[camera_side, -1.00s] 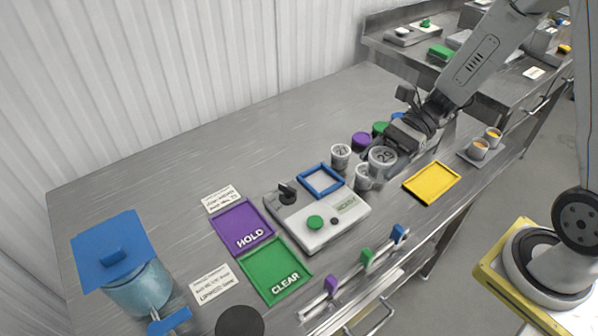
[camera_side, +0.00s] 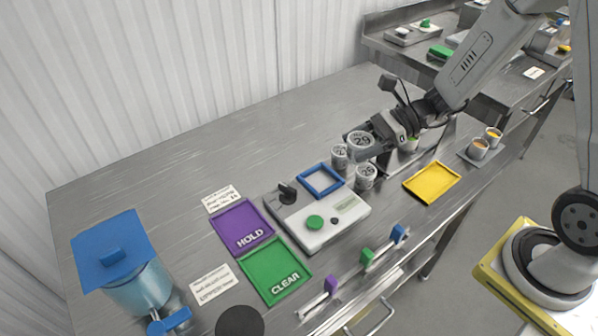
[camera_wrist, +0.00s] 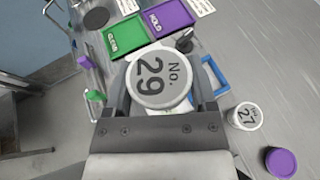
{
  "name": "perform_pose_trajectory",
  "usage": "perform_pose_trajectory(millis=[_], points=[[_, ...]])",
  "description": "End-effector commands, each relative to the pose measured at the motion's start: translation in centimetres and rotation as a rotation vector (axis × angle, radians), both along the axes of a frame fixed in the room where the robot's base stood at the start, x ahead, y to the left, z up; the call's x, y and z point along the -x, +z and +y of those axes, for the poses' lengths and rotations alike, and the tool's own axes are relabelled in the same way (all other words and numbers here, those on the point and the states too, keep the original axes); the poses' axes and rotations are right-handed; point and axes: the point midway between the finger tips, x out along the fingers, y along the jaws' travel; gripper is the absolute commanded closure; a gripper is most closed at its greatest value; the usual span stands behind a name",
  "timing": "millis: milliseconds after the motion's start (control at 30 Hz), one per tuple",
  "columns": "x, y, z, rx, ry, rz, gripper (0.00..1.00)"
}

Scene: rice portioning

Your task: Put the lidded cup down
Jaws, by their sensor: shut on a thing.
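The lidded cup marked No. 29 (camera_side: 359,142) is white with a grey label on its lid. It also fills the middle of the wrist view (camera_wrist: 158,82). My gripper (camera_side: 364,143) is shut on this cup, with one finger on each side of it in the wrist view (camera_wrist: 160,92). In the side view the held cup appears above the table, close to two other lidded cups. One is marked 27 (camera_wrist: 246,116) and stands beside the right finger in the wrist view. The other (camera_side: 366,177) stands in front; its number is unclear.
A scale-like device with a green button (camera_side: 315,222) and a blue square frame (camera_side: 321,181) is left of the cups. Purple HOLD (camera_side: 240,222) and green CLEAR (camera_side: 276,268) trays lie farther left. A yellow tray (camera_side: 432,182) lies right. A purple lid (camera_wrist: 281,162) shows beside my gripper.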

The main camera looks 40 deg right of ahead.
Motion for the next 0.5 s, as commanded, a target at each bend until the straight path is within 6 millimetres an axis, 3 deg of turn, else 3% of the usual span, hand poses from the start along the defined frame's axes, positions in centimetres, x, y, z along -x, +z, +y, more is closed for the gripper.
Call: perform_pose_trajectory(millis=[500], points=[[-5.4,-0.9,-3.3,0.001,-0.467,0.002,0.88]])
